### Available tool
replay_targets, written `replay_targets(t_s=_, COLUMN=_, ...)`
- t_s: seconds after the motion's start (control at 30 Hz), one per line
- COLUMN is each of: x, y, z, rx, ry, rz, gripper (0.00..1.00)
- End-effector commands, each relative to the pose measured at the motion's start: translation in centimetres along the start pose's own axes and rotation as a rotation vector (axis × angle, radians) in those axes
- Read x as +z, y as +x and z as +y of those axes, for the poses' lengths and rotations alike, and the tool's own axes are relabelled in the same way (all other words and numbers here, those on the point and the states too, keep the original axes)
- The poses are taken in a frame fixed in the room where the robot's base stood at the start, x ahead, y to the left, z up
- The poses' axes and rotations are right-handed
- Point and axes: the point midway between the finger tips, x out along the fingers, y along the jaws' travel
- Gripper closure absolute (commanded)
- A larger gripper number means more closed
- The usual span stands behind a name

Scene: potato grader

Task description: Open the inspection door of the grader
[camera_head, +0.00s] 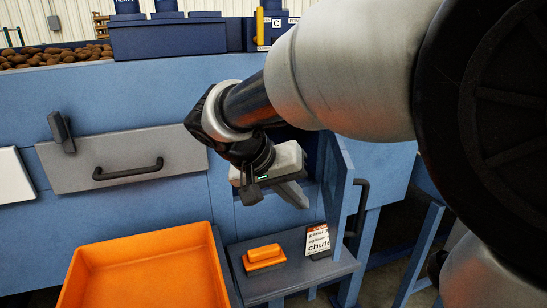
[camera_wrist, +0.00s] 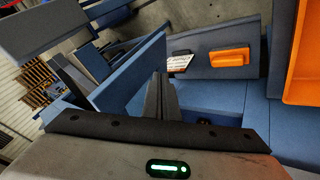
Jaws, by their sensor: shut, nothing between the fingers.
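The blue inspection door (camera_head: 338,190) of the grader stands swung outward, seen nearly edge-on, with a black bar handle (camera_head: 359,207) on its right face. A dark opening shows to the left of the door. My gripper (camera_head: 296,196) is in front of this opening, on the inner side of the door and a little left of it. Its fingers are shut and empty. In the wrist view my gripper (camera_wrist: 160,80) points past the blue door panel (camera_wrist: 133,78). I cannot tell whether the fingers touch the door.
A grey panel (camera_head: 70,168) with a black handle is to the left. An orange bin (camera_head: 92,259) stands below it. A grey shelf (camera_head: 290,281) under the door bears an orange block-like tool (camera_head: 264,257) and a printed card (camera_head: 318,240). Potatoes (camera_head: 55,57) lie on top at left.

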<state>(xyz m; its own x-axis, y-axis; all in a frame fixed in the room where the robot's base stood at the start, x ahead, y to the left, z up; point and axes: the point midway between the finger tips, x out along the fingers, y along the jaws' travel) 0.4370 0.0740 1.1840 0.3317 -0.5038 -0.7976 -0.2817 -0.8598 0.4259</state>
Motion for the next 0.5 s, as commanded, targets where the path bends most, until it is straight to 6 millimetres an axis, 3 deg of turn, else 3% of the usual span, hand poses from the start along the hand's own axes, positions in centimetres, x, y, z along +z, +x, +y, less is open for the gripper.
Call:
replay_targets(t_s=0.1, x=0.1, y=2.9, z=0.1, rx=0.003, ry=-0.001, rz=-0.005, gripper=1.0)
replay_targets(t_s=0.27, x=0.1, y=6.2, z=0.0, rx=0.002, ry=-0.001, rz=-0.005, gripper=1.0)
replay_targets(t_s=0.5, x=0.0, y=7.4, z=3.0, rx=0.0, ry=0.001, rz=-0.002, gripper=1.0)
